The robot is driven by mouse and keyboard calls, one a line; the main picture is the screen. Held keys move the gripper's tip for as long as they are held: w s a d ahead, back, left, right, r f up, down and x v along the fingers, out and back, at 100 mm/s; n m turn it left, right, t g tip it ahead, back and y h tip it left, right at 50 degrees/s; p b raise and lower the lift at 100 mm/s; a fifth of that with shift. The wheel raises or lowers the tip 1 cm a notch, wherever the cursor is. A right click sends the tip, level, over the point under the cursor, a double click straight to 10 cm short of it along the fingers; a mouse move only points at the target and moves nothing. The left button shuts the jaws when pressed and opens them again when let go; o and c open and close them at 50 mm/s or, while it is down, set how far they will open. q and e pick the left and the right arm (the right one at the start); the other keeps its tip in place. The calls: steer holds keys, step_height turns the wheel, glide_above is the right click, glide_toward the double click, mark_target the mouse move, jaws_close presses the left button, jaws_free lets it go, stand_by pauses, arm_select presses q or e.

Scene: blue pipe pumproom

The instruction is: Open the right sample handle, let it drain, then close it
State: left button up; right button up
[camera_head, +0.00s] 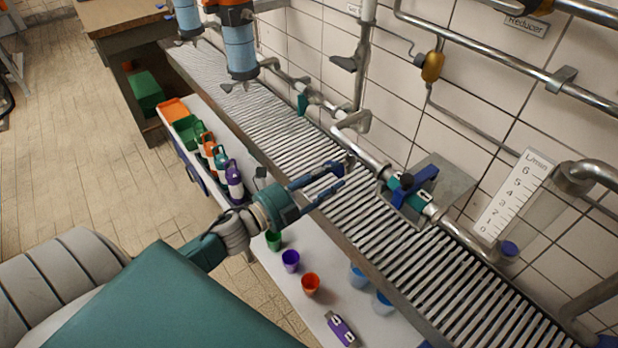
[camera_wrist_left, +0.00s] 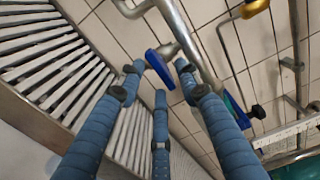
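My left gripper (camera_head: 336,177) reaches over the metal grating with its fingers spread toward the wall pipe. In the left wrist view its blue fingers (camera_wrist_left: 159,78) are apart, with a blue lever handle (camera_wrist_left: 161,68) between or just beyond the tips. I cannot tell if they touch it. My right gripper is not in view.
A steel pipe (camera_head: 455,236) runs along the tiled wall above the slatted grating (camera_head: 272,125). Bottles (camera_head: 234,180) stand further left. A flow scale (camera_head: 514,194) is at right.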

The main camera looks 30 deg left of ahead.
arm_select(q)
steer(key=v, duration=0.9)
steer(key=shift+s, duration=0.35)
steer(key=shift+a, duration=0.15)
steer(key=s+a+f+n+g+y, duration=0.2)
steer(key=s+f+n, duration=0.15)
steer(key=f, duration=0.75)
steer(key=s+a+f+n+g+y, duration=0.1)
steer(key=s+f+n+g+y, duration=0.3)
steer(key=f, duration=0.8)
steer(key=s+a+f+n, duration=0.2)
steer(key=f+n, duration=0.3)
steer(key=f, duration=0.6)
steer(key=s+d+f+n+g, duration=0.2)
steer(key=s+d+f+g, duration=0.1)
steer(key=s+f, duration=0.4)
steer(key=s+d+f+n+g, duration=0.3)
steer(key=s+d+f, duration=0.2)
steer(key=s, duration=0.6)
steer(key=s+d+f+n+g, duration=0.2)
steer(key=s+d+f+g, duration=0.2)
steer(key=s+f, duration=0.5)
steer(key=shift+s+d, duration=0.3)
steer(key=shift+s, duration=0.3)
